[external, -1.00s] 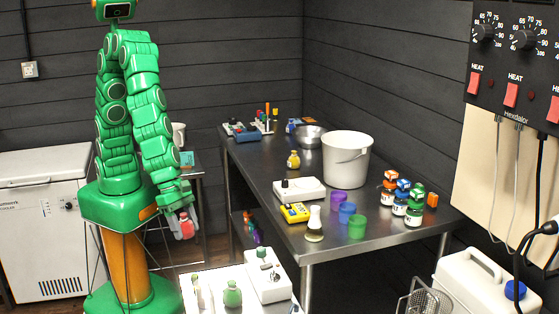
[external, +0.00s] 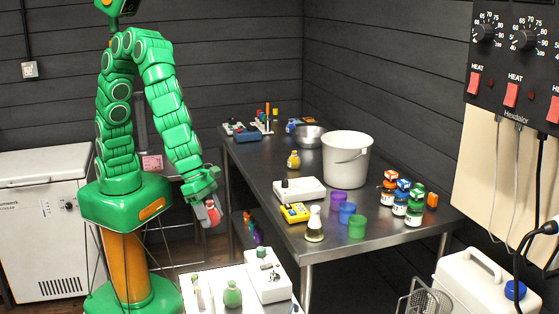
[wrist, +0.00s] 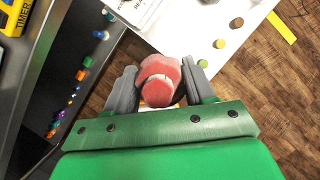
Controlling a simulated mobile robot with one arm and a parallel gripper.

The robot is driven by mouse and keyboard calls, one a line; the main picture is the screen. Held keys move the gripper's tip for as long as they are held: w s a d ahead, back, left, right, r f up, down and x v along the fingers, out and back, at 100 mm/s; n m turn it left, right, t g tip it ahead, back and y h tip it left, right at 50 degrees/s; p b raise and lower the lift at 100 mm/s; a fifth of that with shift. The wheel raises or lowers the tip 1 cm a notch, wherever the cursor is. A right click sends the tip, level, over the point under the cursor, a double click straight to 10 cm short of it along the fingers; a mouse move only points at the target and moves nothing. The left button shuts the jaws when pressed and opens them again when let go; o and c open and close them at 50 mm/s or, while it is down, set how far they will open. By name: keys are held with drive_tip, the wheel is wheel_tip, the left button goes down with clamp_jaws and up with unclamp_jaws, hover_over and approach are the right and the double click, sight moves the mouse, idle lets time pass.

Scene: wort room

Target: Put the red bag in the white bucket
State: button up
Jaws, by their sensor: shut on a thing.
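My gripper (external: 205,212) is shut on the red bag (external: 212,214) and holds it in the air, left of the metal table and above the floor. In the wrist view the red bag (wrist: 159,80) sits between the two grey fingers of my gripper (wrist: 162,88); its lower part is partly hidden by the gripper. The white bucket (external: 346,165) stands upright on the metal table, toward the back right, well apart from my gripper. Its inside is mostly hidden from the external view.
The metal table (external: 262,172) also holds a white scale (external: 299,191), a yellow timer (external: 295,212), a flask (external: 314,228), coloured cups (external: 347,212) and several small jars (external: 414,205). A metal bowl (external: 308,138) is behind the bucket. A white bench (external: 212,279) is in front.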

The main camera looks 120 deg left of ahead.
drive_tip(key=w+a+r+n+y, duration=0.1)
drive_tip(key=w+a+r+n, duration=0.15)
drive_tip(key=w+a, duration=0.4)
drive_tip(key=w+a+r+n+g+y, duration=0.1)
drive_tip(key=w+a+r+n, duration=0.15)
drive_tip(key=w+a, duration=0.4)
drive_tip(key=w+a+r+n+y, duration=0.15)
drive_tip(key=w+a+n, duration=0.25)
drive_tip(key=a, duration=0.4)
drive_tip(key=a+r+n+g, duration=0.2)
drive_tip(key=a+n, duration=0.2)
drive_tip(key=a, duration=0.6)
drive_tip(key=w+a+r+n+g, duration=0.1)
drive_tip(key=a+n, duration=0.3)
drive_tip(key=a, duration=0.7)
drive_tip(key=a+r+n+g, duration=0.2)
drive_tip(key=a+n, duration=0.2)
drive_tip(key=a, duration=0.6)
drive_tip(key=shift+w+a+f+m+t+y, duration=0.15)
drive_tip(key=shift+w+a+f+m+t, duration=0.25)
drive_tip(key=shift+w+a+f+m, duration=1.6)
drive_tip(key=shift+s+a+f+n+t+y, duration=0.2)
drive_tip(key=shift+s+a+f+t, duration=0.5)
drive_tip(key=shift+f, duration=3.1)
drive_tip(key=shift+w+a+f+m+t+y, duration=0.1)
drive_tip(key=shift+w+a+f+m, duration=1.15)
drive_tip(key=shift+f, duration=1.65)
drive_tip(key=shift+s+a+f+n, duration=0.1)
drive_tip(key=shift+s+a+n, duration=0.25)
drive_tip(key=shift+s, duration=0.05)
